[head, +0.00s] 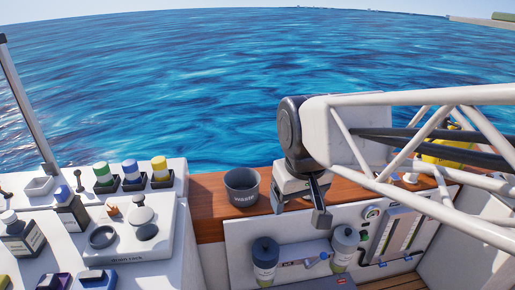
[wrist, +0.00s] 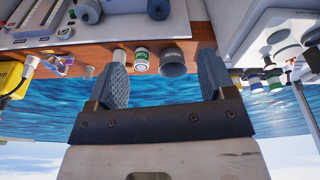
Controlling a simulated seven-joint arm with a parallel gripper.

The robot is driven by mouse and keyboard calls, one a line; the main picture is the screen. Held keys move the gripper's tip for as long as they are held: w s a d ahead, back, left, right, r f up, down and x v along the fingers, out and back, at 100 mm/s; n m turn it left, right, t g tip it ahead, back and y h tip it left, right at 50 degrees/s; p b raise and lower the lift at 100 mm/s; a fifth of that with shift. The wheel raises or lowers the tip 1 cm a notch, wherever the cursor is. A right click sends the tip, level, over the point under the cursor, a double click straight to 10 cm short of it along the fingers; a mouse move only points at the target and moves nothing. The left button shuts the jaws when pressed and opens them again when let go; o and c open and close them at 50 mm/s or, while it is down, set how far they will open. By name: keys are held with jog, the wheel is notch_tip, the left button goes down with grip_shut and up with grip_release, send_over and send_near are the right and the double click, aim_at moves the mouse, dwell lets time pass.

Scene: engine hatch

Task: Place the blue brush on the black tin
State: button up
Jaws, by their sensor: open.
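I cannot pick out the blue brush or the black tin with certainty. A small blue block (head: 98,279) lies at the lower left of the head view, its type unclear. A round black ring or open dish (head: 102,236) sits on the drain rack (head: 130,256), also at the left. My gripper (head: 299,200) is open and empty above the wooden ledge, right of the grey waste cup (head: 241,190) and well right of the drain rack. In the wrist view my gripper (wrist: 163,65) shows its two fingers wide apart; the waste cup (wrist: 172,60) appears beyond them.
Dark labelled bottles (head: 22,236) and several colour-topped jars (head: 131,172) stand at the left. A gauge panel (head: 398,231) is at the right. Water lies behind the wooden ledge (head: 207,203).

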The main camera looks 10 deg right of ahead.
jog(key=s+d+f+m, duration=0.2)
jog(key=s+d+f, duration=0.1)
jog(key=s, duration=0.3)
jog(key=shift+f, duration=0.2)
jog(key=shift+s, duration=0.1)
dwell(0.9)
